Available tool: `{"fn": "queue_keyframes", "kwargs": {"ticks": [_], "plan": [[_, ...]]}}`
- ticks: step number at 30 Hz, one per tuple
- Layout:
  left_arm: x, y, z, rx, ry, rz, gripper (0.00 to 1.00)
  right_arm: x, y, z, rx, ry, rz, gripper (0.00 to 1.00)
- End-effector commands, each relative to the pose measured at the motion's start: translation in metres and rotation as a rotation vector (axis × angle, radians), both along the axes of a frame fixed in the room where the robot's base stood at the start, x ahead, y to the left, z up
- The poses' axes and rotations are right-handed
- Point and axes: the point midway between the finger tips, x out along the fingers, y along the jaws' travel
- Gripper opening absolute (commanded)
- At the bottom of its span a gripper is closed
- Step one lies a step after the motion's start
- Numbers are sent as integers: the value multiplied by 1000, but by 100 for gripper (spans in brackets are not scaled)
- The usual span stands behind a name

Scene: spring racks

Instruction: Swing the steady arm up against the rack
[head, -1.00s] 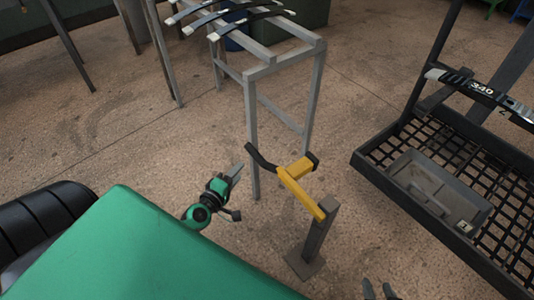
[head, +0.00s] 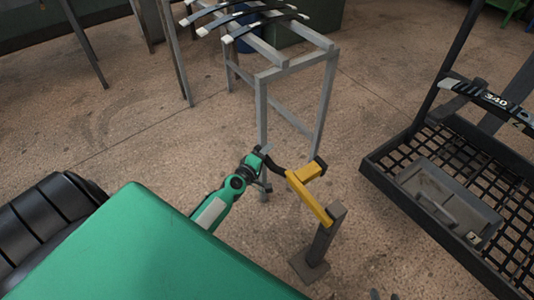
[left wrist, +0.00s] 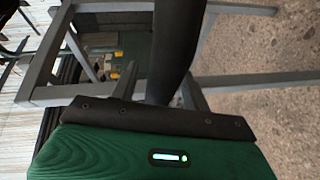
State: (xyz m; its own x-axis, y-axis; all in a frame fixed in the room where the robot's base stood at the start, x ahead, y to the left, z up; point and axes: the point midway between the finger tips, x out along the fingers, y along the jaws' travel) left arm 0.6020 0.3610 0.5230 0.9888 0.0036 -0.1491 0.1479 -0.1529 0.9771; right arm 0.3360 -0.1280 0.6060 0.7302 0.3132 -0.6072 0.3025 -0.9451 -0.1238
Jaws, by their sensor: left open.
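The steady arm (head: 311,196) is a yellow bar with black curved ends, mounted on a short grey post (head: 323,243). It stands out in front of the grey rack (head: 262,108), apart from its legs. My left gripper (head: 265,178) is open at the black left end of the arm, near a rack leg. In the left wrist view a thick black bar (left wrist: 177,45), apparently that end, rises just past the gripper's dark edge; contact cannot be told. Only tips of my right gripper (head: 383,295) show at the bottom edge.
Several dark curved leaf springs (head: 245,18) lie on top of the rack. At right stands a black mesh rack (head: 455,150) with a grey bin (head: 447,198) and a spring marked 340 (head: 490,98). Open floor lies between the post and the mesh rack.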

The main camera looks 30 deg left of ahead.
Motion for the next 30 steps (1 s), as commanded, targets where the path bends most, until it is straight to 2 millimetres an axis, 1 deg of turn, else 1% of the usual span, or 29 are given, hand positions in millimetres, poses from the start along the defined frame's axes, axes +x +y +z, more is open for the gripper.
{"fn": "queue_keyframes", "kwargs": {"ticks": [3,11,12,14,15,19,26,30], "plan": [[6,0,-1,0,0,0,47,0,1,-1,2,-4,2,36],[7,0,-1,0,0,0,47,0,2,0,5,-9,3,36],[7,0,-1,0,0,0,45,0,2,-1,4,-8,3,36],[7,0,-1,0,0,0,33,0,2,-1,5,-7,2,36],[7,0,-1,0,0,0,25,-1,2,-1,5,-6,3,36],[6,0,-1,0,0,0,0,-1,2,-1,5,-4,3,36],[6,0,1,4,-1,-1,0,-2,2,0,3,0,4,36],[6,-1,8,22,-9,-1,0,-4,-2,2,-9,28,-1,36]]}}
